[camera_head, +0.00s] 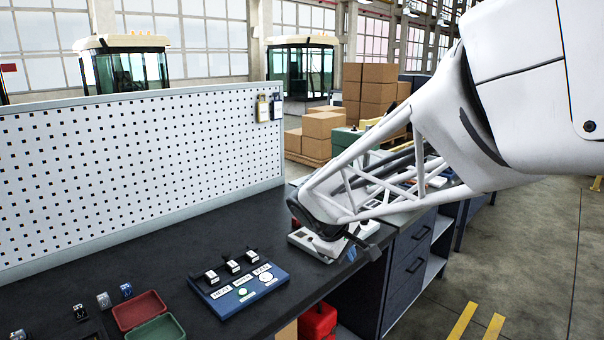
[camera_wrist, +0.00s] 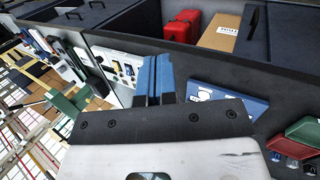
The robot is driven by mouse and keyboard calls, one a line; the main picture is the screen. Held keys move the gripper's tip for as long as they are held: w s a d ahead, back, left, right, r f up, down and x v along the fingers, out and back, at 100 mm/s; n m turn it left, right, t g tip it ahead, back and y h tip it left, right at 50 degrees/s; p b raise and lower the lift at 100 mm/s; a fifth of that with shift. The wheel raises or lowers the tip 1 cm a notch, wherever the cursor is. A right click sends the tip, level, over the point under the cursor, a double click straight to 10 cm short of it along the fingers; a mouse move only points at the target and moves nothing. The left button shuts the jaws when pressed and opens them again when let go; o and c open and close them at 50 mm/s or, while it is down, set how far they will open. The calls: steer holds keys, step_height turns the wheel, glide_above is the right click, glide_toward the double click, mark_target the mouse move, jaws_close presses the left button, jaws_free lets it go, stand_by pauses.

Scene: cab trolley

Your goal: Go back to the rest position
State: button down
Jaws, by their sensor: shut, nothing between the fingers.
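My gripper (camera_wrist: 155,62) shows in the wrist view as two blue fingers lying together beyond a dark bracket. It is shut and empty. In the head view my white lattice arm reaches down from the upper right, and its dark end is over the right part of the dark workbench (camera_head: 215,245). The fingers are hard to make out there. A light panel (camera_head: 305,243) lies below the arm's end, partly hidden by it; it also shows beside the fingers in the wrist view (camera_wrist: 103,57). I cannot tell from these frames where the rest position is.
A blue switch panel (camera_head: 225,303) with several black levers sits left of my arm's end. A red tray (camera_head: 140,310) and a green tray (camera_head: 158,330) are farther left. A white perforated board (camera_head: 140,170) stands along the back. Red containers (camera_head: 318,321) are below the bench.

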steer(key=s+d+m+y, duration=0.1)
steer(key=s+d+m, duration=0.2)
steer(key=s, duration=0.6)
steer(key=s+d+m+y, duration=0.2)
steer(key=s+m, duration=0.1)
steer(key=s, duration=0.6)
steer(key=s+d+m+y, duration=0.1)
steer(key=s+d+m, duration=0.2)
steer(key=s, duration=0.6)
steer(key=shift+d+r+m+g+y, duration=0.3)
steer(key=shift+d+r+m+g, duration=0.1)
steer(key=shift+r+m, duration=0.1)
